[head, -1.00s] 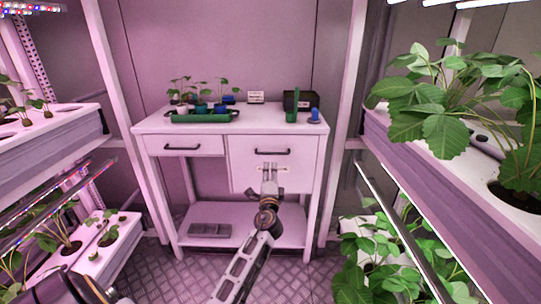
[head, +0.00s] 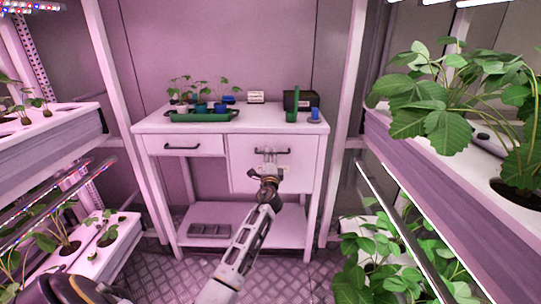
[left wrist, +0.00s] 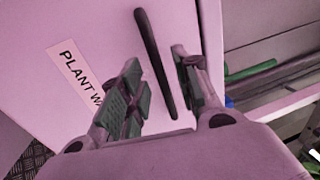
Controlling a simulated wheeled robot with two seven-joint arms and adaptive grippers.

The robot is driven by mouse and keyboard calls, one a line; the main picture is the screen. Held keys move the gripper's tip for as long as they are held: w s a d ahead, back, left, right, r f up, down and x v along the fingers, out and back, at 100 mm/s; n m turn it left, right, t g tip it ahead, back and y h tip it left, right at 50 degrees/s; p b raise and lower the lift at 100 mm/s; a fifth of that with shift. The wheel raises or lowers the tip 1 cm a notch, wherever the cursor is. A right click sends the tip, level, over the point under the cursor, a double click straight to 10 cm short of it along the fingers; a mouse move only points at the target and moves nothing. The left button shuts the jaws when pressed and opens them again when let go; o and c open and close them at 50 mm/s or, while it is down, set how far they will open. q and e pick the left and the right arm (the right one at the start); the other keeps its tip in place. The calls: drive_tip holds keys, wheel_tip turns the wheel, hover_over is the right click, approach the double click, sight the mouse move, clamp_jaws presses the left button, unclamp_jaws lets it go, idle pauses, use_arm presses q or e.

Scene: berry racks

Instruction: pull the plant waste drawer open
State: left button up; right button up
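The plant waste drawer (head: 245,172) is the deep right-hand drawer of the white bench, and its front looks flush with the bench. Its dark bar handle (head: 284,152) is near the top of the front. The left wrist view shows the handle (left wrist: 150,50) and part of a label reading "PLANT W" (left wrist: 77,80). My left gripper (head: 267,158) is at the drawer front. In the left wrist view the gripper (left wrist: 158,88) is open, with one finger on each side of the handle and gaps showing. My right gripper is in neither view.
The bench top holds a green tray (head: 200,117) of seedlings, a dark box (head: 298,100) and blue and green items. A shallower drawer (head: 160,145) is on the left. Plant racks stand on both sides. The floor (head: 165,262) before the bench is clear.

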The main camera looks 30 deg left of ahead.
use_arm(q)
drive_tip(key=shift+x, duration=1.15)
drive_tip(key=shift+c, duration=0.5)
clamp_jaws()
